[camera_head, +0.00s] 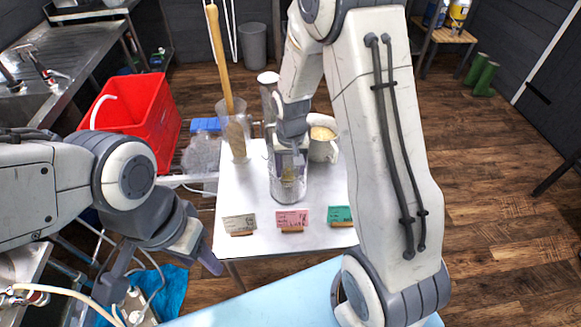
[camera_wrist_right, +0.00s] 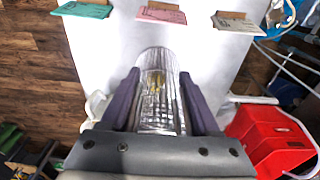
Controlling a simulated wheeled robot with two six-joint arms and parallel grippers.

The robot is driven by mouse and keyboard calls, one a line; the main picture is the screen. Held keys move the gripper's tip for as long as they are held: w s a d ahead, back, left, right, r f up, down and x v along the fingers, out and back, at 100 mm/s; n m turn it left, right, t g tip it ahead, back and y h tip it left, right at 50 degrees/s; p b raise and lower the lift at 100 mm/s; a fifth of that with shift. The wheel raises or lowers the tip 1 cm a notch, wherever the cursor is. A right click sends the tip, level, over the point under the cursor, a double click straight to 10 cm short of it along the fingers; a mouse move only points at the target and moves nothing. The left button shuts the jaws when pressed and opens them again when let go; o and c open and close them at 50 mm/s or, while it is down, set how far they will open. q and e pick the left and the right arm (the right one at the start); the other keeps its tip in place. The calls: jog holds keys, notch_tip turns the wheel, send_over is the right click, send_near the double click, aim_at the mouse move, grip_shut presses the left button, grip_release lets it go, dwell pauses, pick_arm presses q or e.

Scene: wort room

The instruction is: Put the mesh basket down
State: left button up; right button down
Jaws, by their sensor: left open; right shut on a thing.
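The mesh basket (camera_head: 288,185) is a clear-grey, upright cylinder with something yellowish inside, over the white table (camera_head: 250,185). My right gripper (camera_head: 289,158) is shut on the mesh basket from above. In the right wrist view the basket (camera_wrist_right: 158,85) sits between the two dark fingers of my right gripper (camera_wrist_right: 160,108). I cannot tell whether its base touches the tabletop. My left gripper (camera_head: 155,275) is open and empty, left of the table's front corner.
Pink (camera_head: 292,219), cream (camera_head: 239,224) and green (camera_head: 340,215) cards stand along the table's front. A clear vessel with a wooden stick (camera_head: 237,140) stands behind left; a white jug (camera_head: 322,145) stands behind right. A red crate (camera_head: 135,115) is left of the table.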

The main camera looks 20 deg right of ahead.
jog(key=shift+c, duration=0.6)
grip_release()
jog(key=shift+f, duration=0.15)
notch_tip(320, 180, up, 12)
jog(key=f, duration=0.1)
jog(key=s+a+r+n, duration=0.4)
jog(key=s+a, duration=0.5)
jog(key=a, duration=0.1)
jog(key=s+a+n, duration=0.2)
jog(key=s+n, duration=0.1)
jog(key=s, duration=0.4)
jog(key=s+a+n+y, duration=0.1)
jog(key=s+a+n, duration=0.2)
jog(key=s, duration=0.4)
jog(key=shift+s+n+g, duration=0.3)
jog(key=shift+s+g, duration=0.1)
